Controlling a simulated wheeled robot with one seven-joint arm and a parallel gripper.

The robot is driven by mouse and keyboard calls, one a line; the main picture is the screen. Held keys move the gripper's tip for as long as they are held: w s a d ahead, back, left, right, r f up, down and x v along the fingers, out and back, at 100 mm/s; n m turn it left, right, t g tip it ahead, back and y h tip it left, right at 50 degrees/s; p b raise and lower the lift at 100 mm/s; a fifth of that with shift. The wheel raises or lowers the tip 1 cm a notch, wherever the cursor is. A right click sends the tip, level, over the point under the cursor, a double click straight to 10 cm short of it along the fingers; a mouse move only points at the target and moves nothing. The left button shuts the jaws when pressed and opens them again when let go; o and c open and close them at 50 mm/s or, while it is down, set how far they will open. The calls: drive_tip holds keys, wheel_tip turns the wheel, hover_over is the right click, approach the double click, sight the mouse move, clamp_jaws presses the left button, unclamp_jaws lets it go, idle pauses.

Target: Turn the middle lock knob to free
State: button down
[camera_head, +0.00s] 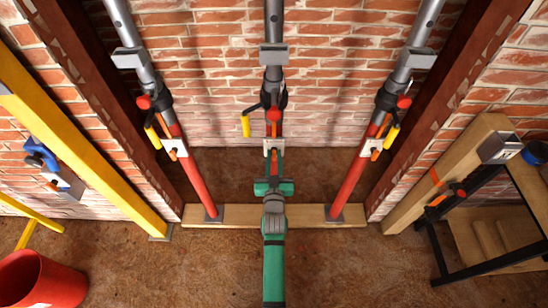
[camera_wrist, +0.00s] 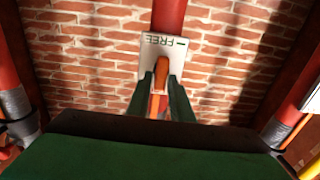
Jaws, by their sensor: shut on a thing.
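The middle prop (camera_head: 275,30) stands upright, a grey upper tube above a red lower tube. The orange lock knob (camera_wrist: 161,72) sits on this plate, roughly in line with the tube. My gripper (camera_wrist: 162,92) has its green fingers closed on either side of the knob. In the head view my gripper (camera_head: 273,170) covers most of the knob.
Similar props lean at left (camera_head: 193,180) and right (camera_head: 352,180), each with a plate and orange knob. A wooden sill (camera_head: 300,215) runs under them. A yellow beam (camera_head: 75,150) and red bucket (camera_head: 40,280) stand left, a wooden bench (camera_head: 490,225) right.

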drive_tip(key=shift+m, duration=0.4)
drive_tip(key=m, duration=0.3)
drive_tip(key=shift+d+f+m, duration=0.1)
drive_tip(key=shift+d+m, duration=0.15)
drive_tip(key=shift+m, duration=0.05)
drive_tip(key=m, duration=0.9)
drive_tip(key=shift+d+f, duration=0.35)
drive_tip(key=shift+d, duration=0.05)
drive_tip(key=shift+f+m, duration=0.15)
drive_tip(key=shift+m, duration=1)
drive_tip(key=shift+f+m, duration=0.15)
drive_tip(key=shift+m, duration=1)
drive_tip(key=shift+s, duration=0.1)
drive_tip(key=c, duration=1.7)
unclamp_jaws()
